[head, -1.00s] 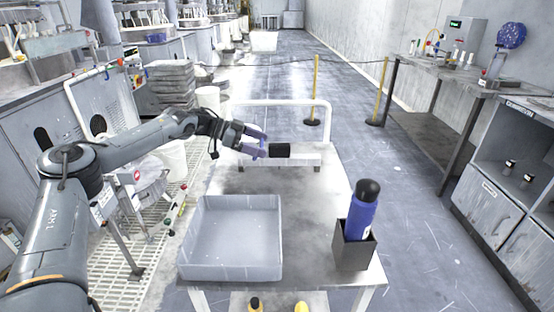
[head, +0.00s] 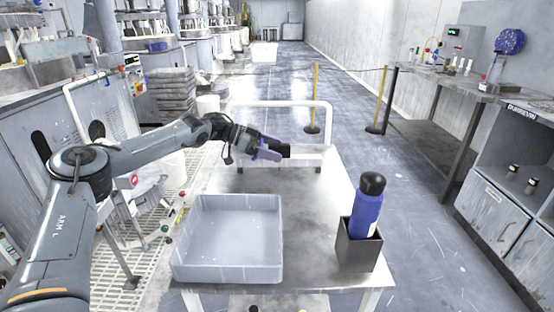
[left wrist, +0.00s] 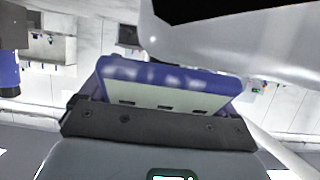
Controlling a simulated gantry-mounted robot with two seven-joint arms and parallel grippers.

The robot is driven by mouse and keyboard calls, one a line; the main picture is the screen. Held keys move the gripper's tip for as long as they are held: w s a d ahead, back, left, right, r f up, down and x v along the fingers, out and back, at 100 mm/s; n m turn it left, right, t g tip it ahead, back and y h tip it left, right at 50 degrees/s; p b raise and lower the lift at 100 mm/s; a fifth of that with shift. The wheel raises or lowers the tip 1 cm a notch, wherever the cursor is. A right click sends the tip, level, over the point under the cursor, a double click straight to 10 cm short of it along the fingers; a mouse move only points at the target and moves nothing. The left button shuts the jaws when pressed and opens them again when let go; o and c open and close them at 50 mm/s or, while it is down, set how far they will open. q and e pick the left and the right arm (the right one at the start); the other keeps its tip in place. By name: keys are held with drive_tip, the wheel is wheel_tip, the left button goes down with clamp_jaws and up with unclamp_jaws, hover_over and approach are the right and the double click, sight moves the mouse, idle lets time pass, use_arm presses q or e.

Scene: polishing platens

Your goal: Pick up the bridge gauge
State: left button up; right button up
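My left gripper (head: 272,149) has purple-blue fingers and reaches over the table's far end. Its fingers look apart, with the black block at their tips. Contact cannot be told. The left wrist view shows one blue finger (left wrist: 165,88) and, close above it, a large grey body with a black face (left wrist: 230,35), perhaps the gauge. My right gripper is not in view.
An empty grey tray (head: 228,240) sits at the table's front left. A blue bottle with a black cap (head: 366,208) stands in a dark square holder (head: 358,247) at the front right. The table's middle (head: 305,195) is clear. A white rail (head: 280,104) rises at the far end.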

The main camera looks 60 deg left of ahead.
use_arm(q)
drive_tip(key=c, duration=0.9)
drive_tip(key=shift+r, duration=0.1)
drive_tip(key=shift+c, duration=0.4)
